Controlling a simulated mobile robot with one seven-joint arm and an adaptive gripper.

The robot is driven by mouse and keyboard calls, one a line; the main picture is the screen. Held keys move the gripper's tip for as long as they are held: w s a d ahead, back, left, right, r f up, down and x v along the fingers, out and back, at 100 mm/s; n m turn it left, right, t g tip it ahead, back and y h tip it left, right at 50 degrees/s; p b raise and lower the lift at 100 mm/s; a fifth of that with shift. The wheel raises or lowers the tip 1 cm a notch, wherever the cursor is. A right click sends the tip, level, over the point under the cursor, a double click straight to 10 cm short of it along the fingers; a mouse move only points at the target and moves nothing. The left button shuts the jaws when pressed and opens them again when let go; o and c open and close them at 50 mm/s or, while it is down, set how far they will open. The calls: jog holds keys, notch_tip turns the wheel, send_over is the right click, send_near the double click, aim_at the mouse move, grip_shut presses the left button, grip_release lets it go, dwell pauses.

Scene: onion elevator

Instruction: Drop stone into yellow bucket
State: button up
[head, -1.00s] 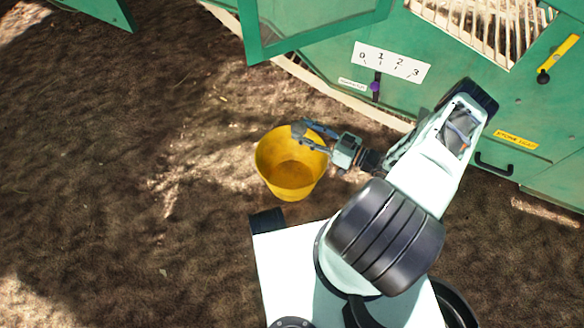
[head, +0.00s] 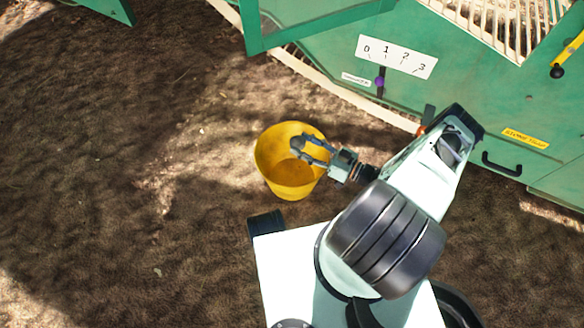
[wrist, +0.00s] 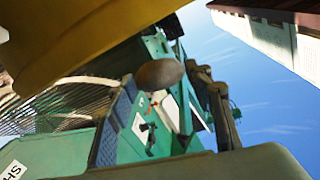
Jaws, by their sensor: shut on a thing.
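The yellow bucket (head: 265,160) stands upright on the ground in front of the green machine. My gripper (head: 302,151) reaches in from the right, over the bucket's opening or within its rim; the exact height is hard to tell. My gripper is shut on the stone (head: 296,142), a small grey lump at the fingertips in the head view. In the wrist view the stone (wrist: 159,74) is a brown oval between the fingers. The bucket's yellow wall (wrist: 75,35) fills the upper left of the wrist view, close to the stone.
The green machine (head: 455,110) stands behind and to the right, with a 0–3 scale plate (head: 396,57), a black handle (head: 502,166) and a yellow lever (head: 567,55). An open green-framed panel (head: 300,35) hangs above the bucket. Bare ground to the left is free.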

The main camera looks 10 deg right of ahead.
jog(key=o, duration=1.5)
jog(key=v, duration=1.2)
